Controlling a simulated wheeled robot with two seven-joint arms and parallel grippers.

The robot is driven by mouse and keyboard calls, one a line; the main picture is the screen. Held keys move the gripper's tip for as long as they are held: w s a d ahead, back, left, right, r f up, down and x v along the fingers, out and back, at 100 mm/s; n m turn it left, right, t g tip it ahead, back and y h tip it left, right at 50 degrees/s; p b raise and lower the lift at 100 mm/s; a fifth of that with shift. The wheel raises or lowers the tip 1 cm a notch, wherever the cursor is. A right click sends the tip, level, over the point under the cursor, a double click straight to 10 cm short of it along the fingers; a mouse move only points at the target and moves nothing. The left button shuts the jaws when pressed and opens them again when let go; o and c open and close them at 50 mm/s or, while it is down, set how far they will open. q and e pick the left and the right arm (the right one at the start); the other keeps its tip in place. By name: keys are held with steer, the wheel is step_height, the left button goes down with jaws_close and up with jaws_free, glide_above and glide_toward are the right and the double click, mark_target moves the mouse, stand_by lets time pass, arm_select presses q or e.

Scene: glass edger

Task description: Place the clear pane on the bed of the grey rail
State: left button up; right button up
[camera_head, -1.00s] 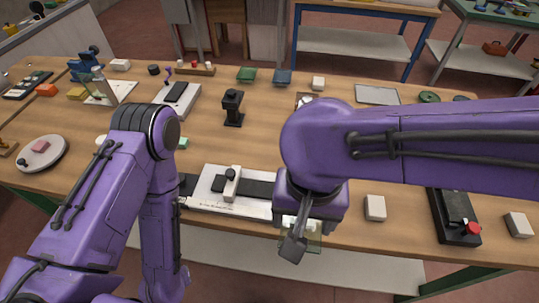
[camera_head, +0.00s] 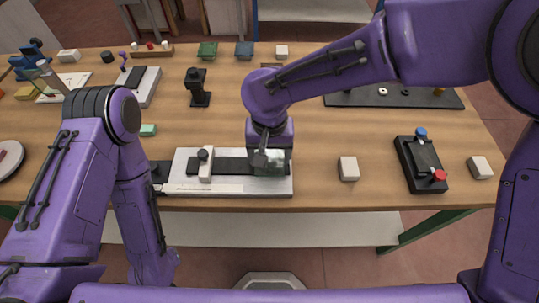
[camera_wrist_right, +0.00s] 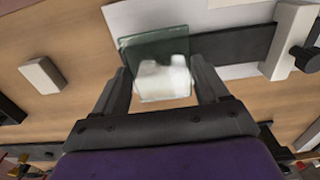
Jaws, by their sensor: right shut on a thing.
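The clear pane (camera_wrist_right: 160,45) is a small greenish glass plate between the fingers of my right gripper (camera_wrist_right: 165,90) in the right wrist view. A white blurred patch shows on or through it. In the head view my right gripper (camera_head: 264,160) points down with the pane (camera_head: 270,163) at the right end of the grey rail (camera_head: 240,187). The rail has a pale plate, a long dark bed strip and an upright white block with a black knob (camera_head: 205,163). I cannot tell whether the pane touches the bed.
A white block (camera_head: 348,168) stands right of the rail. Further right are a black box with blue and red knobs (camera_head: 422,164) and another white block (camera_head: 480,167). A black stand (camera_head: 198,88) is behind the rail. The wooden table's front edge is close.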

mark_target(270, 159)
steer(key=shift+f, duration=0.8)
steer(key=shift+w+f, duration=0.2)
steer(key=shift+w, duration=0.05)
steer(key=shift+s+d, duration=0.1)
steer(key=shift+s, duration=0.05)
steer(key=o, duration=1.1)
step_height(270, 159, up, 12)
steer(key=shift+r, duration=0.1)
